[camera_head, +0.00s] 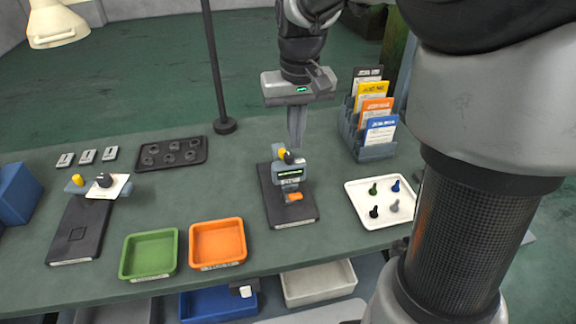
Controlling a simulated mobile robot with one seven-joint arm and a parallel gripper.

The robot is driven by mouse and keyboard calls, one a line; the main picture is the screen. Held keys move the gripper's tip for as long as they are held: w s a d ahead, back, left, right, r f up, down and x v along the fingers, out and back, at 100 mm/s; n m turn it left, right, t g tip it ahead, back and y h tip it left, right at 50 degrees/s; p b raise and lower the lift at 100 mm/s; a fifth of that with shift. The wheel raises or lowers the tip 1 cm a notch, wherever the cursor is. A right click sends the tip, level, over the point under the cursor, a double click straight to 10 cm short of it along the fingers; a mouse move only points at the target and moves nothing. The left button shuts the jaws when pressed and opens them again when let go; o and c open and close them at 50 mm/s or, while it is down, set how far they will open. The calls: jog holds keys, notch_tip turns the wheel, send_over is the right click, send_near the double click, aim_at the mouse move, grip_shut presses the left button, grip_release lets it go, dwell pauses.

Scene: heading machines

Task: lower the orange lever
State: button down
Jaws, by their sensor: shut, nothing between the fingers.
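The small heading machine (287,174) stands on a dark base plate (298,217) near the middle of the table. An orange part (294,196), which looks like the orange lever, sticks out low on its front. A yellow part and a dark knob show at its top. My gripper (297,144) points down just above and slightly behind the machine's top. Its fingers are together with nothing between them. I cannot tell whether the fingertips touch the machine. The gripper is apart from the orange part.
A card rack (374,151) and a white tray (381,216) with several small pegs stand to the right. Green (125,264) and orange (191,254) bins lie front left. A second machine (78,232), a dark tray (171,165) and a pole (214,70) stand left.

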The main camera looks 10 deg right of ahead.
send_over(294, 193)
jog(key=w, duration=0.1)
notch_tip(294, 193, down, 10)
jog(key=shift+r, duration=0.25)
jog(key=shift+s+f, duration=0.25)
jog(key=shift+f, duration=0.4)
jog(key=shift+s+f, duration=0.3)
jog(key=shift+f, duration=0.35)
jog(key=shift+s+f, duration=0.25)
jog(key=shift+f, duration=0.4)
jog(key=shift+w+f+b, duration=0.1)
jog(key=shift+f+b, duration=0.1)
jog(key=shift+b, duration=0.55)
